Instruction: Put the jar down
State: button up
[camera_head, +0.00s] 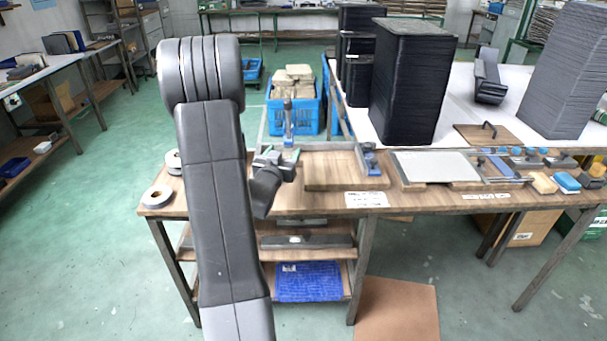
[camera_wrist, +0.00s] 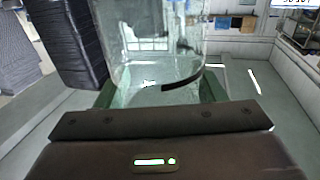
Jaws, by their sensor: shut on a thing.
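A clear glass jar (camera_wrist: 150,45) fills the upper middle of the wrist view; the room shows through it. A dark curved mark lies low on its right side. My gripper (camera_wrist: 157,92) is shut on the jar, with a green finger at each side. In the head view my gripper (camera_head: 287,155) is over the left part of the wooden bench (camera_head: 330,199), partly behind my arm. I cannot make out the jar clearly there, nor whether its base touches anything.
A wooden board (camera_head: 345,172) lies right of my gripper, and a pale tray panel (camera_head: 435,167) farther right. Tape rolls (camera_head: 157,197) sit at the bench's left end. Tall black stacks (camera_head: 410,85) stand behind. A blue crate (camera_head: 293,112) is on the floor beyond.

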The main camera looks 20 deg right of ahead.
jog(key=shift+f, duration=3.95)
jog(key=shift+f, duration=0.15)
jog(key=o, duration=0.8)
jog(key=shift+b, duration=0.3)
jog(key=o, duration=0.5)
jog(key=shift+c, duration=0.2)
